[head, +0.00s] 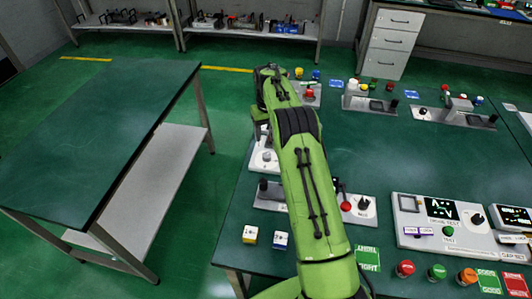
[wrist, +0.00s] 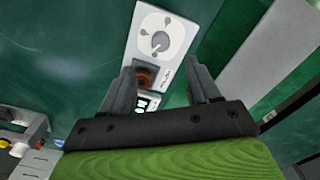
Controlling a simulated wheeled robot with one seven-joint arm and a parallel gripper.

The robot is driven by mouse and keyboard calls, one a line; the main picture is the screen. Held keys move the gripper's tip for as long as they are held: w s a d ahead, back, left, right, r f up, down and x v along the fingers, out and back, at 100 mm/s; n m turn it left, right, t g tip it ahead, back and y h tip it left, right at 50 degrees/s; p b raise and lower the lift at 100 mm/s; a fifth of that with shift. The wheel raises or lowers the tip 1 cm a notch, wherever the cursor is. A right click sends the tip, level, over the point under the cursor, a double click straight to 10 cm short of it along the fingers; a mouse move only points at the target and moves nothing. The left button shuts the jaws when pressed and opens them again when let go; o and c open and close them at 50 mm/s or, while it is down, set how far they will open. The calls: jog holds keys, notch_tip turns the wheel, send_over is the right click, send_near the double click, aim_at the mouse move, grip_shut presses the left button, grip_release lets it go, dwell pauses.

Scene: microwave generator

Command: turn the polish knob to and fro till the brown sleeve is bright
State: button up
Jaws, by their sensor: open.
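In the wrist view, a pale panel carries a white round dial with a grey knob (wrist: 159,41) at its middle. Below the dial is a dark recess with a brownish-orange round part (wrist: 146,76), seemingly the brown sleeve; it looks dull. My gripper (wrist: 160,64) is open, its two dark fingers apart on either side of the panel's lower part. Nothing is between the pads that I can tell, and the distance to the knob is unclear. In the head view the white panel (head: 264,160) shows partly beside my green arm, which hides the rest of it and my fingers.
Other stations crowd the green bench: a panel with a red lever (head: 343,198), a screen panel (head: 442,222) and a button box (head: 370,100) at the back. Two small blocks (head: 265,239) lie near the front. An empty green table (head: 95,135) stands left across a gap.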

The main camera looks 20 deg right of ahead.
aim_at(266, 155)
jog(key=f, duration=1.1)
jog(key=shift+w+f+b, duration=0.1)
jog(key=shift+w+b, duration=0.15)
jog(key=shift+b, duration=0.15)
jog(key=c, duration=1)
jog(key=shift+c, duration=0.2)
jog(key=shift+m, duration=0.3)
jog(key=m+b, duration=0.1)
jog(key=m, duration=0.4)
jog(key=shift+m+b, duration=0.3)
jog(key=shift+b, duration=0.1)
jog(key=m, duration=0.6)
jog(key=shift+w+b, duration=0.1)
jog(key=shift+b, duration=0.25)
jog(key=shift+m, duration=0.4)
jog(key=o, duration=1)
